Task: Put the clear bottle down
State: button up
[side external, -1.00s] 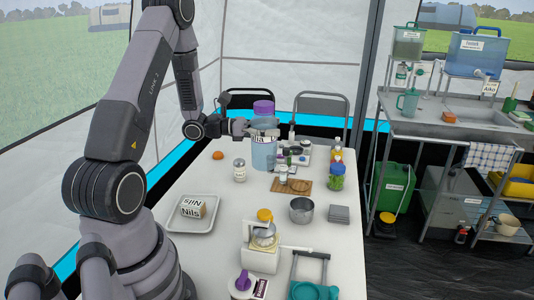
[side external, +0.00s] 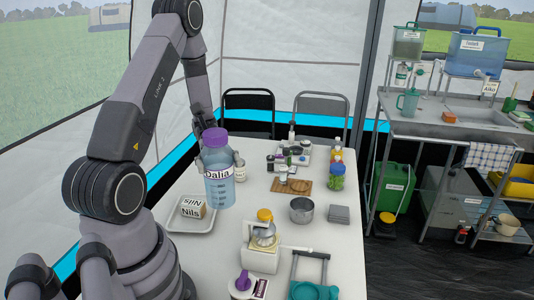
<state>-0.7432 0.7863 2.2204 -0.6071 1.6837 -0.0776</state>
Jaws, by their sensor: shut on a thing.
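The clear bottle (side external: 219,188) is bluish and see-through, with a purple lid and a white "Dalia" label. It is upright at the left part of the white table, just right of the tray.
A tray (side external: 176,226) with a "Nils" box (side external: 192,208) is at the left. A pot (side external: 301,210), a cutting board (side external: 303,187) and a white appliance (side external: 260,258) stand further right and in front.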

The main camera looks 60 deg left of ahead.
jog(key=s+a+f+m+g+y, duration=0.1)
jog(key=s+a+m+g+y, duration=0.55)
jog(key=a+m+y, duration=0.2)
jog(key=s+a+m+g+y, duration=0.5)
jog(key=a+m+g+y, duration=0.25)
jog(key=a+y, duration=0.2)
jog(key=w+a+r+m+t+y, duration=0.2)
jog(key=a+m+y, duration=0.2)
jog(key=a+y, duration=0.2)
jog(key=w+a+r+m+t+y, duration=0.1)
jog(key=w+a+m+t+y, duration=0.15)
jog(key=a+y, duration=0.3)
jog(key=w+a+r+m+t+y, duration=0.4)
jog(key=w+a+m+t+y, duration=0.25)
jog(key=w+m+t, duration=0.35)
notch_tip(320, 180, down, 11)
jog(key=n+g+h, duration=0.1)
jog(key=n, duration=0.1)
jog(key=w+a+f, duration=0.8)
jog(key=a+f, duration=0.4)
jog(key=f, duration=0.1)
jog(key=shift+a+f, duration=0.15)
jog(key=shift+a, duration=0.25)
jog(key=shift+f, duration=0.1)
